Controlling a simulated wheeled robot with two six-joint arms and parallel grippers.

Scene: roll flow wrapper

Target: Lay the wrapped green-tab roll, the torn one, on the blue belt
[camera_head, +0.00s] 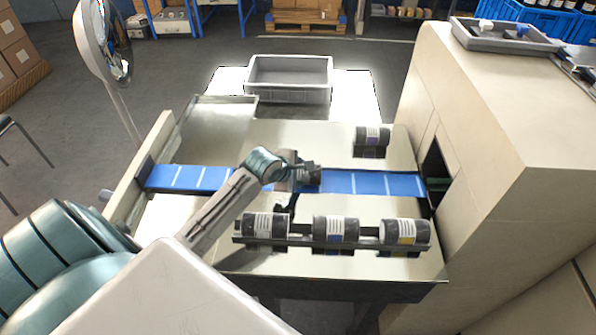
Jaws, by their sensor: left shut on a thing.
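The blue belt (372,184) crosses the steel worktop from left to right and runs into the opening of the beige machine. My left gripper (304,169) is over the middle of the belt, shut on a dark roll (312,178). The gripper hides much of this roll, so its tab colour and any tear do not show. I cannot tell whether the roll touches the belt. My right gripper is not in view.
A rack in front of the belt holds a left roll (264,226), a blue-tab roll (336,229) and a yellow-tab roll (405,231). A purple-tab roll (372,141) stands behind the belt. A grey bin (290,95) is at the back. The beige machine (500,140) blocks the right.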

